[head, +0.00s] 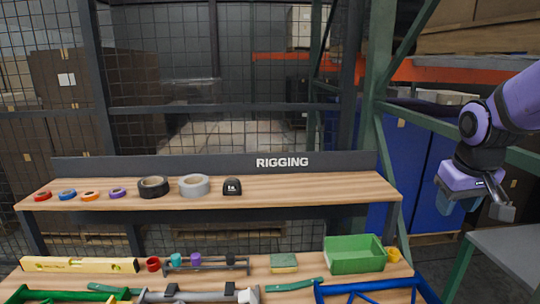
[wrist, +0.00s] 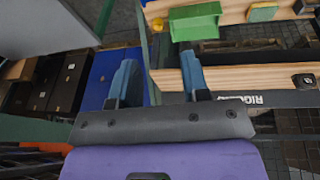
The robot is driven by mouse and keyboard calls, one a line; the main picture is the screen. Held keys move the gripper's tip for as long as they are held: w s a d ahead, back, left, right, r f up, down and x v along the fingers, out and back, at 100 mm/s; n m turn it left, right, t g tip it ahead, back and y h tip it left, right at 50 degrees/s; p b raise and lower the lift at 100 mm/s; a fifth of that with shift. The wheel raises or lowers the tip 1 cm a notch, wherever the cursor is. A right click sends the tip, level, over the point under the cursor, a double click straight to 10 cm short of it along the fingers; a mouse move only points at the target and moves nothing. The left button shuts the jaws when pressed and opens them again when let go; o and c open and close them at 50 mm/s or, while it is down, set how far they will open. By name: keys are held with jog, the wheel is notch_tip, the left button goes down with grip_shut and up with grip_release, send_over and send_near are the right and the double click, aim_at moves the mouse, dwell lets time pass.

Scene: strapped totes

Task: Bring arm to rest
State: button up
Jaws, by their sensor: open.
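My purple arm reaches in from the right edge of the head view. My gripper (head: 462,205) hangs in the air to the right of the wooden shelves, pointing down. In the wrist view my gripper (wrist: 157,80) shows two blue fingers spread apart with nothing between them. It is open and empty, and touches nothing that I can see.
The upper shelf (head: 300,188) holds several tape rolls and a black tape measure (head: 232,187). The lower shelf holds a green bin (head: 354,254), a yellow level (head: 80,265) and tools. A grey table (head: 510,255) stands at the right, below my gripper. Green rack posts stand behind.

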jog(key=s+a+r+t, duration=0.1)
jog(key=s+a+r, duration=0.2)
jog(key=s, duration=0.5)
jog(key=s+a+r+t+y, duration=0.1)
jog(key=s+a+r, duration=0.2)
jog(key=s, duration=0.4)
jog(key=shift+s+a+r, duration=0.25)
jog(key=shift+s+r, duration=0.15)
jog(key=shift+r, duration=0.25)
